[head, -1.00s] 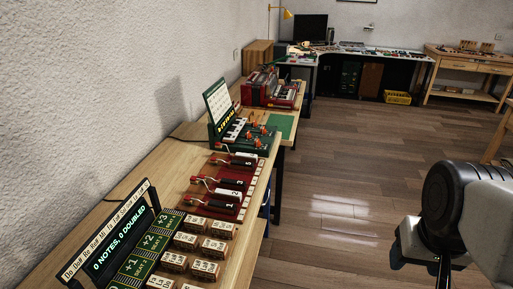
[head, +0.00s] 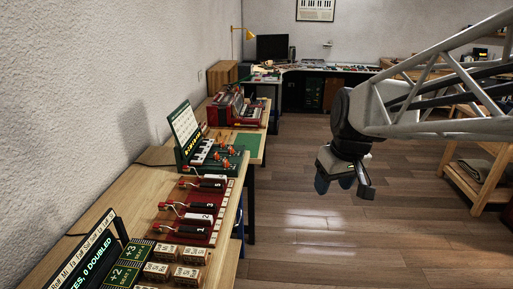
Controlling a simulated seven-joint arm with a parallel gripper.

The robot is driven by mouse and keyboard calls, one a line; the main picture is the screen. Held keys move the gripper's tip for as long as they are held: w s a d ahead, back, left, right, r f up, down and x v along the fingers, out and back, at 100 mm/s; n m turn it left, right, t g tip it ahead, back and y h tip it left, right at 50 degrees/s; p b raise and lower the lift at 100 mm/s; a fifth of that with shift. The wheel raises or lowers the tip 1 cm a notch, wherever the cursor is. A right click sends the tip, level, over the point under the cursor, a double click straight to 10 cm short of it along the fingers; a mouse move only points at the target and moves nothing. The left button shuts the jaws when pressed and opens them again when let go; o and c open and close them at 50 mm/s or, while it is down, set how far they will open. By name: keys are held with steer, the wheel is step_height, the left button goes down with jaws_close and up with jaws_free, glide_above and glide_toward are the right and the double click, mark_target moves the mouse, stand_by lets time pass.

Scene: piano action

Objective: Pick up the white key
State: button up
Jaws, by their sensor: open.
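White keys show in more than one place, and I cannot tell which one is the task's white key. A short row of white and black keys (head: 202,154) sits on the green device on the left table. A strip of white keys (head: 222,213) runs along the right edge of the red board. My gripper (head: 345,184) is open and empty, hanging over the floor to the right of the table, well apart from all keys. Its fingers point down.
The left table (head: 128,198) holds wooden blocks (head: 187,276), a dark display (head: 88,258), a green stand (head: 186,128) and a red accordion (head: 236,108). A far desk (head: 325,71) is crowded. The wooden floor (head: 310,235) between is clear.

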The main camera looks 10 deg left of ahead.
steer(key=w+a+f+n, duration=0.1)
steer(key=w+a+n, duration=0.1)
steer(key=w+a, duration=0.35)
steer(key=w+a+n, duration=0.1)
steer(key=w+a, duration=0.1)
steer(key=w, duration=0.6)
steer(key=n+g+y, duration=0.2)
steer(key=n+y, duration=0.1)
steer(key=n, duration=0.7)
glide_toward(212, 175)
steer(key=shift+s+d+f, duration=0.1)
steer(key=shift+s+f, duration=0.1)
steer(key=shift+f, duration=0.55)
steer(key=shift+w+a+f, duration=0.2)
steer(key=shift+a+f, duration=0.15)
steer(key=shift+a, duration=0.05)
steer(key=shift+x, duration=1.3)
steer(key=shift+s, duration=0.1)
